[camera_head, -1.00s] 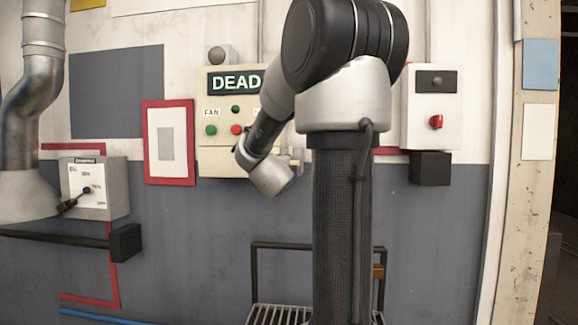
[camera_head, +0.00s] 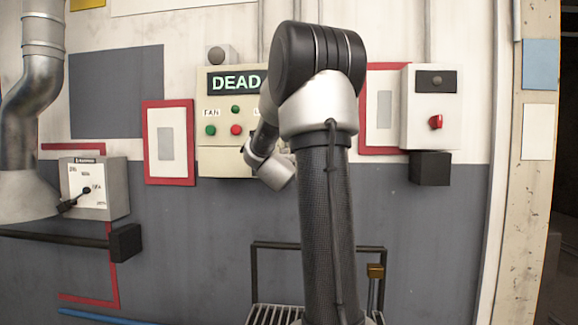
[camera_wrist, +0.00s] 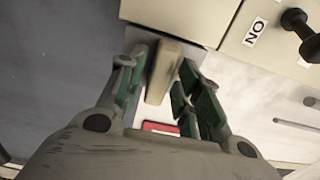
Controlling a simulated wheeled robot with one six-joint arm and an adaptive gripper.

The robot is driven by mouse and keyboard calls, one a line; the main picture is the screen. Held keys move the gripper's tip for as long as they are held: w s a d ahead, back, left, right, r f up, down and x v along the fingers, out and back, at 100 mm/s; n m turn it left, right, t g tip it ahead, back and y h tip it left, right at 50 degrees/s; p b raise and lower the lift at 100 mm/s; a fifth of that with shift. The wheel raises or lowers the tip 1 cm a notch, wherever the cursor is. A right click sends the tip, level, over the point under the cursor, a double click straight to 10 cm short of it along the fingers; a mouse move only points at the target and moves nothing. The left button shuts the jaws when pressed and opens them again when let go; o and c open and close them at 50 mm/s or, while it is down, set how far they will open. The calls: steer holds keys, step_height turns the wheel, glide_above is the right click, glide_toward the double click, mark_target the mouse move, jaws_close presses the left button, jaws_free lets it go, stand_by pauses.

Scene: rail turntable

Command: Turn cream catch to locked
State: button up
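The cream catch (camera_wrist: 163,72) is a short straight bar in the wrist view. It stands out from a grey plate below the edge of a cream box. My gripper (camera_wrist: 163,78) is open around it, with one green-padded finger on each side. Gaps show between the bar and both fingers, so it does not look clamped. In the head view the catch and my fingertips are hidden behind my arm, at the lower right of the cream panel (camera_head: 222,152) with the lit sign "DEAD".
A label reading "NO" (camera_wrist: 254,31) and a black knob (camera_wrist: 297,22) are close by at upper right in the wrist view. A grey box with a red knob (camera_head: 432,85) is at right. A dial box (camera_head: 100,200) is at left. A dark railing (camera_head: 290,245) stands low in front.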

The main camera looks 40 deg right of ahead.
jaws_close()
steer(key=shift+n, duration=0.4)
steer(key=n, duration=1.7)
steer(key=shift+f, duration=0.1)
stand_by(0.4)
steer(key=shift+o, duration=1.8)
jaws_free()
